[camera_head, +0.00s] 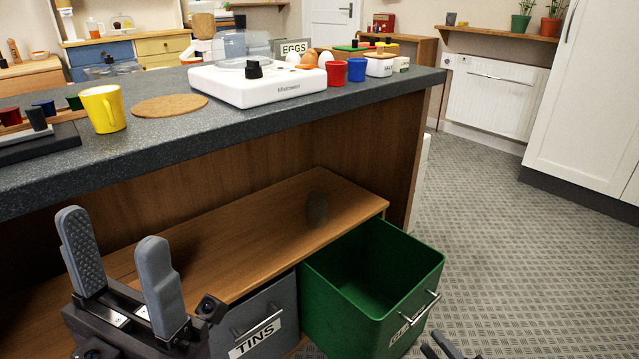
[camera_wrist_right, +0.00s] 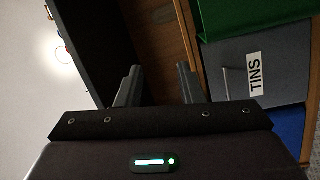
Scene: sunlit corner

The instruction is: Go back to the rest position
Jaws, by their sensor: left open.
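My left gripper (camera_head: 115,228) is at the lower left of the head view. Its two grey fingers point up and stand apart with nothing between them. It is in front of the low wooden shelf (camera_head: 230,235) and left of the grey TINS bin (camera_head: 250,318). My right gripper (camera_wrist_right: 157,78) shows in the right wrist view with its fingers apart and nothing between them.
The dark counter (camera_head: 240,125) holds a yellow mug (camera_head: 102,108), a round cork mat (camera_head: 170,105), a white appliance (camera_head: 258,84), red and blue cups and eggs. A blue surface (camera_wrist_right: 287,130) lies beside the TINS bin. The patterned floor (camera_head: 520,240) at right is clear.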

